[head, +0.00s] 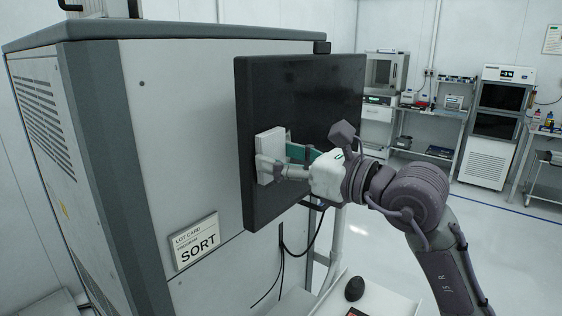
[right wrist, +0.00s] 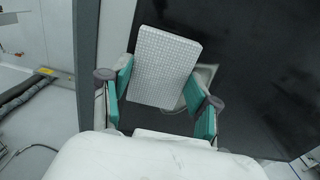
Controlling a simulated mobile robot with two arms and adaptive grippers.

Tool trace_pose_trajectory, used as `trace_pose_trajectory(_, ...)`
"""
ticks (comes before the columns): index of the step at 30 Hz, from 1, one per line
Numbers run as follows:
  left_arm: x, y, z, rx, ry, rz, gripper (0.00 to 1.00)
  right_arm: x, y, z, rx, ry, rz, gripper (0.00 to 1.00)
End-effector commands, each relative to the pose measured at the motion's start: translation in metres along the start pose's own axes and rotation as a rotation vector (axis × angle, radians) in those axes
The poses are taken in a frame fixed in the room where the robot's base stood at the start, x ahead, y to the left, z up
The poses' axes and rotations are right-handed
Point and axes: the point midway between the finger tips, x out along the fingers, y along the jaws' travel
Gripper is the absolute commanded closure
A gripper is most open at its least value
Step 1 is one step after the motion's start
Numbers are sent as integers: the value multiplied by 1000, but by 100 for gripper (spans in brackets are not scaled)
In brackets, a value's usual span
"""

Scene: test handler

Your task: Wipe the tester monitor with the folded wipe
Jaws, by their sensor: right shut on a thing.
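The tester monitor (head: 330,85) is a black flat screen mounted beside the grey tester cabinet, and its dark surface fills much of the right wrist view (right wrist: 260,60). My right gripper (head: 285,162) is in front of the monitor's left part, shut on the folded wipe (head: 268,145). The wipe is a white block with a fine grid pattern in the right wrist view (right wrist: 163,65), held tilted between the green finger pads. It lies over the screen near its left edge; whether it touches the glass I cannot tell. My left gripper is not in view.
The grey tester cabinet (head: 180,110) stands left of the monitor with a "SORT" lot card (head: 196,241) on its side. A white tray (head: 385,298) with a black mouse (head: 354,288) is below the monitor. Benches with equipment stand at the back right; the floor between is clear.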

Motion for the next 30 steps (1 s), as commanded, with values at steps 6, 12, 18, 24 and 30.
trace_pose_trajectory(6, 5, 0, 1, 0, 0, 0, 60, 1, -22, -2, 1, 1, -6, 67)
trace_pose_trajectory(12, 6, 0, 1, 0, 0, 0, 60, 2, -33, -2, 1, 1, -6, 67)
trace_pose_trajectory(18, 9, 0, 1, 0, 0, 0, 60, 2, -43, -3, 1, 2, -8, 67)
trace_pose_trajectory(24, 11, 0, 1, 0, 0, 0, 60, 1, -61, -4, 3, 4, -8, 67)
trace_pose_trajectory(30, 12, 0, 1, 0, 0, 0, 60, 0, -70, -4, 3, 2, -6, 67)
